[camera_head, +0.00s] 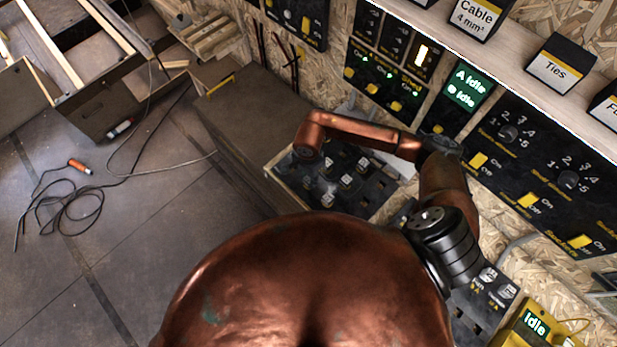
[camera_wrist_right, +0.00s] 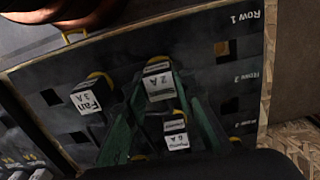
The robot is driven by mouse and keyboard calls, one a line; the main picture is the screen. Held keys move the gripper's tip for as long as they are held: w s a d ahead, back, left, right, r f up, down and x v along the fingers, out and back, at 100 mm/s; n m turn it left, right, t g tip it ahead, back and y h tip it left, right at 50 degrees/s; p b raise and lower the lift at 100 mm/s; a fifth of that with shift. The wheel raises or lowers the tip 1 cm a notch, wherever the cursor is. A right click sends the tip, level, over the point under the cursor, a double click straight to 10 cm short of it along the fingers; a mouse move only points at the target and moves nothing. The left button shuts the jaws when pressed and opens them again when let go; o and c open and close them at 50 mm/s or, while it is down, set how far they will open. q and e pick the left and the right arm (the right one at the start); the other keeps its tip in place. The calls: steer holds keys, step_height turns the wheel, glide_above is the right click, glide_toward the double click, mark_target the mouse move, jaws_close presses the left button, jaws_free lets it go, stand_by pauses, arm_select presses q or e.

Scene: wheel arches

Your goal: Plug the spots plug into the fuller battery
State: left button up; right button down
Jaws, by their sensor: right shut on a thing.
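My right gripper (camera_wrist_right: 163,88) shows in the wrist view as two green fingers closed on a black plug (camera_wrist_right: 158,66) with a white label. The label reads "2 A"; its word is too small to read surely. The plug is over the socket board (camera_wrist_right: 195,32); I cannot tell if it is seated or lifted. In the head view my copper right arm reaches over the same board (camera_head: 285,180), and the fingertips cannot be made out. No battery can be surely identified. My left gripper is out of view.
Other labelled plugs, a 3 A plug (camera_wrist_right: 90,96) and a 6 A plug (camera_wrist_right: 176,134), stand beside the fingers. A control wall with an "A Idle, B Idle" display (camera_head: 466,87) rises behind. A yellow "Idle" device (camera_head: 535,325) is at lower right. Cables (camera_head: 75,210) lie on the floor.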

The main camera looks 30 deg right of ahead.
steer(key=shift+f+b, duration=0.25)
steer(key=shift+b, duration=0.15)
stand_by(0.4)
steer(key=c, duration=1.5)
jaws_free()
steer(key=shift+c, duration=0.2)
steer(key=shift+o, duration=0.2)
steer(key=o, duration=0.5)
steer(key=shift+c, duration=0.2)
steer(key=shift+r+p, duration=2.4)
steer(key=shift+r, duration=2.15)
